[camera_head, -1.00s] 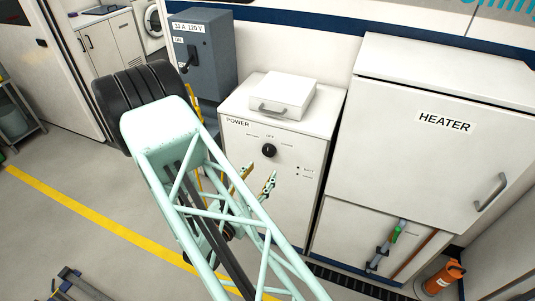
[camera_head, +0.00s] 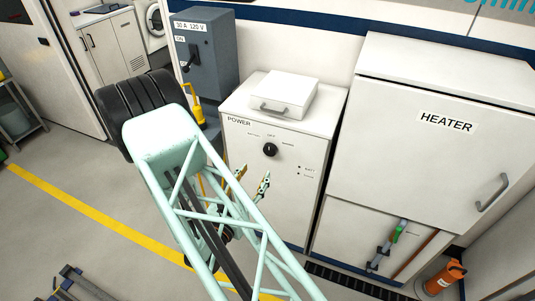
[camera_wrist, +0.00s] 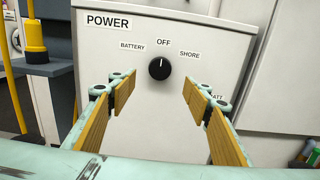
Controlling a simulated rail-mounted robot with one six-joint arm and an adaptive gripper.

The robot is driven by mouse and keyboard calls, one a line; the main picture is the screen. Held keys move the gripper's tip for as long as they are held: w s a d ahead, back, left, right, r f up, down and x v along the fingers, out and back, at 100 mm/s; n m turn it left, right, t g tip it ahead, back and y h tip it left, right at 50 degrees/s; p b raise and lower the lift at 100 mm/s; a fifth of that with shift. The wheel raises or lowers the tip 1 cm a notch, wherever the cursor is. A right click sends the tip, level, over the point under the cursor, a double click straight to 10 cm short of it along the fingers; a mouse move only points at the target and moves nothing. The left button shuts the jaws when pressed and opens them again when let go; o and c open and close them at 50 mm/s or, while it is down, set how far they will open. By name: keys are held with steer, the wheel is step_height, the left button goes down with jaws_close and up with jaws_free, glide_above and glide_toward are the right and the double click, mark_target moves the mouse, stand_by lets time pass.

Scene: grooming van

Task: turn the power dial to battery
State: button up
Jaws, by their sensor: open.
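The power dial (camera_wrist: 159,68) is a round black knob on the white POWER cabinet (camera_head: 250,190). Its white mark points up at OFF in the wrist view, with BATTERY to the upper left and SHORE to the upper right. The dial also shows in the head view (camera_head: 270,150). My gripper (camera_wrist: 156,88) is open and empty, its wood-coloured pads to the left and right of the dial in the picture. It stands back from the cabinet face and does not touch the dial. In the head view its fingertips (camera_head: 252,178) are below the dial, partly behind my arm.
A white box with a handle (camera_head: 283,95) sits on the cabinet top. A grey 30 A 120 V switch box (camera_head: 209,60) is to the left, near a yellow post (camera_head: 192,100). The HEATER cabinet (camera_head: 430,150) stands to the right.

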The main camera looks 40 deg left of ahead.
mark_target(269, 151)
steer(key=shift+b+x, duration=0.4)
steer(key=shift+x, duration=5.85)
steer(key=shift+c, duration=0.2)
steer(key=c, duration=0.8)
